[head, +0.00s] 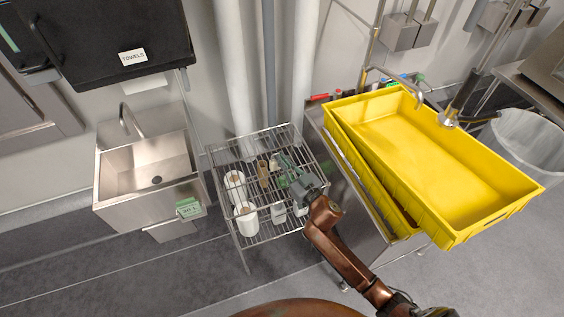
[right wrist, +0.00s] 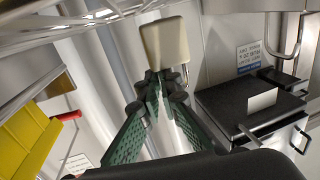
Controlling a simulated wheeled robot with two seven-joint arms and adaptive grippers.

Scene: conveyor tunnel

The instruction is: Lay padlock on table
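The padlock (right wrist: 165,42) is a beige block with a thin metal shackle at its side. In the right wrist view it sits at the fingertips of my right gripper (right wrist: 163,84). The green-padded fingers converge and appear shut on its near edge; the exact contact is partly hidden. In the head view my right gripper (head: 287,163) is over the wire rack table (head: 252,135), and a small beige shape, likely the padlock (head: 274,164), shows beside its fingertips. I cannot tell whether the padlock touches the rack. My left gripper is not in view.
White rolls (head: 236,186), a tan bottle (head: 263,174) and other small items stand on the rack around the gripper. A steel sink (head: 115,182) is at left. A large yellow crate (head: 440,150) on a counter is close at right.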

